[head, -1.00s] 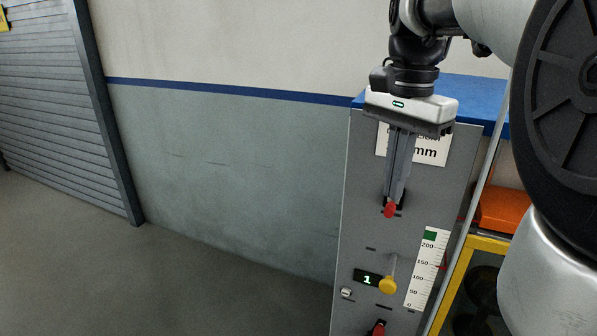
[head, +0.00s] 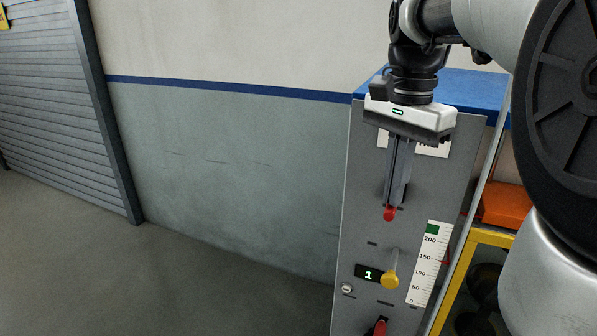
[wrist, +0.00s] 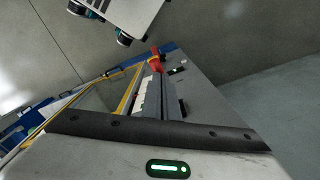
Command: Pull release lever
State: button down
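A red-tipped lever (head: 389,214) sticks out of the upper part of a grey upright panel (head: 360,190). My gripper (head: 395,202) points down in front of the panel. Its two fingers are close together around the lever, just above the red tip. The red tip also shows in the wrist view (wrist: 155,62), beyond the fingertips. The fingers hide the lever's shaft and most of a white label. Which lever is the release lever cannot be read.
Lower on the panel are a yellow knob (head: 390,281), a display (head: 368,274) reading 1, a scale (head: 430,262), and another red part (head: 378,328) at the picture's bottom edge. A yellow frame (head: 480,237) stands at right. The floor (head: 180,290) at left is clear.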

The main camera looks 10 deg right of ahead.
jog(key=shift+f+b, duration=1.05)
jog(key=shift+f, duration=0.65)
jog(key=r+p, duration=0.2)
jog(key=r, duration=0.1)
jog(key=s+r+p, duration=0.1)
jog(key=r+p, duration=0.2)
jog(key=a+r+p, duration=0.1)
jog(key=r+p, duration=0.2)
jog(key=shift+s+r, duration=0.15)
jog(key=shift+s, duration=0.2)
jog(key=shift+a, duration=0.1)
